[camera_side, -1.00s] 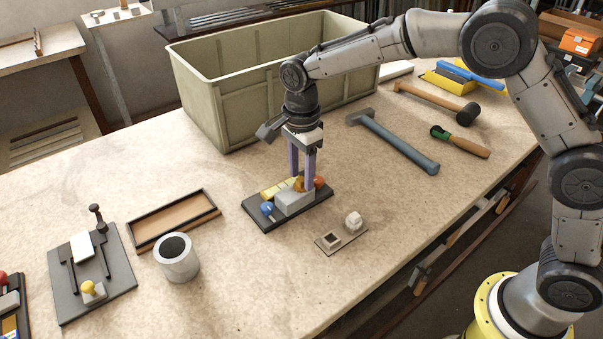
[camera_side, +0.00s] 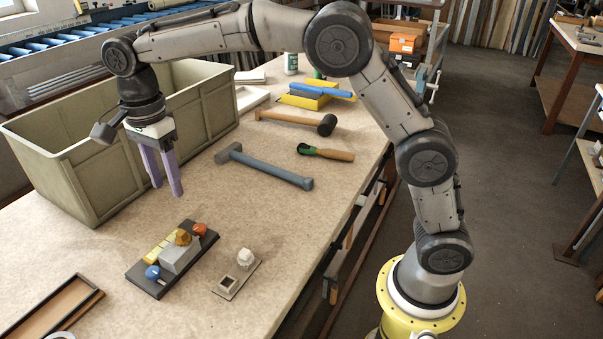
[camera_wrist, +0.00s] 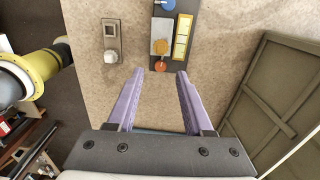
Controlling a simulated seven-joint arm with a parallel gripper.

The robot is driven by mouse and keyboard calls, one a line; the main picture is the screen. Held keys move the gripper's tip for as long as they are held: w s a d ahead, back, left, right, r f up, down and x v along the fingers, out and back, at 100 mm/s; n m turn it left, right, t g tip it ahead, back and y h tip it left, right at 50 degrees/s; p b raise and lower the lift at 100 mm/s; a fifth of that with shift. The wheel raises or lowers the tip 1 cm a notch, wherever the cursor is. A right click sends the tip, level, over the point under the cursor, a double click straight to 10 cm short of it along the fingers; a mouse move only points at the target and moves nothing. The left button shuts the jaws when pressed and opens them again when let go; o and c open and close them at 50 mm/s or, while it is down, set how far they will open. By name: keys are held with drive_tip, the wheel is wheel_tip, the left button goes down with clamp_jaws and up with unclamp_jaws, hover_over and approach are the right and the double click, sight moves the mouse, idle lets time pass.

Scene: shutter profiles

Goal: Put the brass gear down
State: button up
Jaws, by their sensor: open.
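The brass gear (camera_side: 182,237) is a small golden piece resting on top of the grey block (camera_side: 180,258) on the dark board (camera_side: 148,284). It also shows in the wrist view (camera_wrist: 161,46), near the orange-red knob. My gripper (camera_side: 165,189) is open and empty, raised above the bench beside the bin and apart from the gear. In the wrist view the gripper (camera_wrist: 160,72) has clear space between its two purple fingers, with the board ahead of the fingertips.
The dark board also bears a blue knob (camera_side: 153,272), yellow blocks and an orange-red knob (camera_side: 199,229). A small plate (camera_side: 228,287) with a square socket and white knob lies beside it. A large green bin (camera_side: 100,170) stands close behind. A hammer (camera_side: 265,167) lies to the right.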

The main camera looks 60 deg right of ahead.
drive_tip(key=s+d+r+n+t, duration=0.25)
drive_tip(key=s+d+n, duration=0.25)
drive_tip(key=s, duration=0.3)
drive_tip(key=s+d+r+n+t, duration=0.1)
drive_tip(key=s+d+r+n, duration=0.35)
drive_tip(key=s, duration=0.25)
drive_tip(key=s+d+f+n+t, duration=0.1)
drive_tip(key=s+d+f+n, duration=0.1)
drive_tip(key=s, duration=0.5)
drive_tip(key=s+d+f+n+t, duration=0.1)
drive_tip(key=s+d+f+n, duration=0.2)
drive_tip(key=s+n, duration=0.3)
drive_tip(key=shift+s+d+f, duration=0.3)
drive_tip(key=shift+s+f, duration=0.35)
drive_tip(key=shift+s, duration=0.2)
